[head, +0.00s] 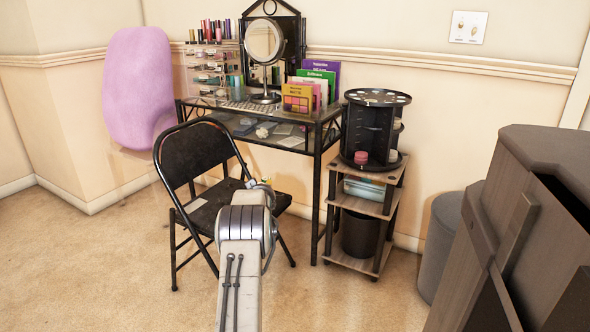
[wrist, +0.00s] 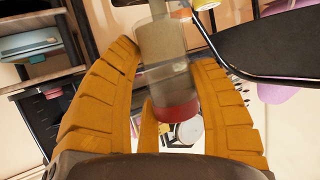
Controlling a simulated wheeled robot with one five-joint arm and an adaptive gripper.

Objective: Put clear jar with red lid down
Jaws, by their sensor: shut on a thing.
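In the wrist view, a clear jar with a red lid (wrist: 165,70) is between the orange fingers of my gripper (wrist: 168,62). The fingers are shut on it from both sides. Its red lid is at the lower end in that picture. In the head view, my arm extends towards the black folding chair (head: 185,156), over or near its seat. The arm hides most of my gripper there, and I cannot make out the jar.
A glass-topped vanity (head: 271,132) holds a round mirror, cosmetics and upright boxes. A black organizer (head: 370,128) stands on a small wooden shelf (head: 352,263) to its right. A dark wooden cabinet (head: 535,240) is at far right. Carpet is open at front left.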

